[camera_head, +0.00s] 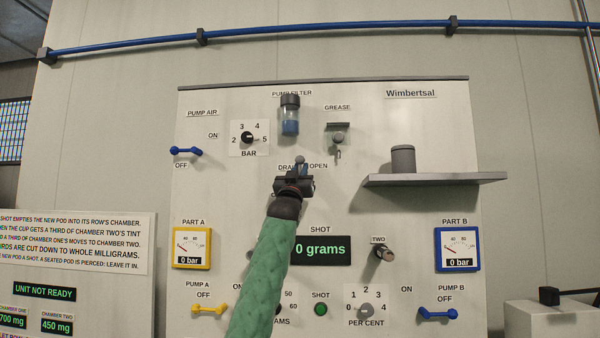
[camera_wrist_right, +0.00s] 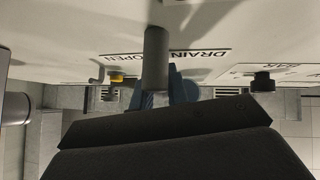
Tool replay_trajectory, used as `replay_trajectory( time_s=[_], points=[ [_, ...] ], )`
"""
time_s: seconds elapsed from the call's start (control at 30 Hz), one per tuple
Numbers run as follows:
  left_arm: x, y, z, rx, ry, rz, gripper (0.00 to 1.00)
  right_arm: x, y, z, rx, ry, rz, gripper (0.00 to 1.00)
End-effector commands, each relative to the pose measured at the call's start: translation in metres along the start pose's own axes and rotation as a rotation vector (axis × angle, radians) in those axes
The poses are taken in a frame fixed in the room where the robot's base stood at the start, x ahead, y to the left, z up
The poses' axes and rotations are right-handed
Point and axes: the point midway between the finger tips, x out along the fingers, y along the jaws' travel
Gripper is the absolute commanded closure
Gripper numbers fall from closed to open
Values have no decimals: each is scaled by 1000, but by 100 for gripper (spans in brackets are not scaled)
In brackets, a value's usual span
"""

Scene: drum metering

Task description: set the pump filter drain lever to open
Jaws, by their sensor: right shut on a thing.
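The pump filter (camera_head: 290,115), a clear bowl with a dark cap and blue lower part, is mounted high on the white panel. Below it is the DRAIN / OPEN label, partly covered by my right gripper (camera_head: 295,183). The right gripper, on a green-sleeved arm, is shut on the drain lever (camera_head: 300,161). In the right wrist view the lever (camera_wrist_right: 157,55) shows as a grey rod in front of the label, with bluish parts at its lower end. The lever's exact setting is hard to tell. My left gripper is not in view.
The blue pump air lever (camera_head: 186,151) is to the left, and the bar knob (camera_head: 248,138) sits nearer. The grease fitting (camera_head: 338,138) is just right of the filter. A grey shelf (camera_head: 435,179) with a dark cylinder (camera_head: 403,158) juts out at right.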

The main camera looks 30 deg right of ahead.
Motion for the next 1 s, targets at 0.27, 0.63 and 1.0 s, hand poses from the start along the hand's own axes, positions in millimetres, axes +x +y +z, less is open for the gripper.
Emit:
replay_trajectory(
  time_s=[0.27, 0.63, 1.0],
  points=[
    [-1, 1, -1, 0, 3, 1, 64, 0, -1, -1, 2, 1, -1, 72],
    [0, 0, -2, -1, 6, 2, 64, -3, 0, 0, 0, 1, 0, 68],
    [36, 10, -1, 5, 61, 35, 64, -56, -2, 1, 1, 1, -1, 68]
  ],
)
